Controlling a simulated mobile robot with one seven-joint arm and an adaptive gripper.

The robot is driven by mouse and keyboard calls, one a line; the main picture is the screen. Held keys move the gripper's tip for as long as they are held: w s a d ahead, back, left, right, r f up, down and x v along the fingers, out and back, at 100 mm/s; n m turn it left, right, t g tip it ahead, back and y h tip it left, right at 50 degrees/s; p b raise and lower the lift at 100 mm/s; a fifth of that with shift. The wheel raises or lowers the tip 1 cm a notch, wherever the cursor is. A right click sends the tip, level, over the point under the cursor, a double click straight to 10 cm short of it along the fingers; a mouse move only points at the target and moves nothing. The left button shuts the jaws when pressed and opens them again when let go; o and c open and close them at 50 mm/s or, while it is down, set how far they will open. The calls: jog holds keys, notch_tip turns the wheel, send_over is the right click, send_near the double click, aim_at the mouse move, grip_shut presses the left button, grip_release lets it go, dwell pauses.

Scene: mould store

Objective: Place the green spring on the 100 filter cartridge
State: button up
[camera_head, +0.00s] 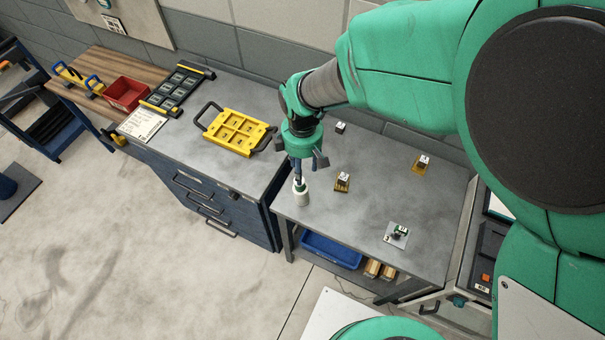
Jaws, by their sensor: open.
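My gripper (306,168) is open above the left part of the grey worktable, with its fingers pointing down. A white cylinder (301,193), which may be a filter cartridge, stands upright just below the fingers; I cannot tell if they touch it. A small green and dark piece (396,232) lies on a light plate at the front right of the table; it may be the green spring, but it is too small to be sure. I cannot make out the number 100 on anything.
Small dark blocks with white tops stand at the table's back (340,127), on a yellow base in the middle (343,182), and on another yellow base at right (422,164). A yellow tray (235,131) lies on the drawer cabinet. A blue bin (330,248) sits below the table.

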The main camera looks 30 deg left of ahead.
jog(key=shift+r, duration=2.25)
jog(key=w+d+r+m+t+y, duration=0.15)
jog(key=d+r+m, duration=0.35)
jog(key=d+r, duration=0.5)
jog(key=w+d+r+m+t, duration=0.1)
jog(key=w+d+r+m, duration=0.25)
jog(key=d+r, duration=0.6)
jog(key=s+d+r+m+t, duration=0.1)
jog(key=s+d+r+m, duration=0.1)
jog(key=s+d+m, duration=0.2)
jog(key=s+d+r+m+t+h, duration=0.1)
jog(key=s+d+m, duration=0.3)
jog(key=d, duration=0.7)
jog(key=s+d+r+m+t, duration=0.1)
jog(key=s+d+r+m, duration=0.2)
jog(key=d, duration=0.5)
jog(key=shift+s+d+r+m, duration=0.25)
jog(key=shift+s+m, duration=0.3)
jog(key=shift+s, duration=0.6)
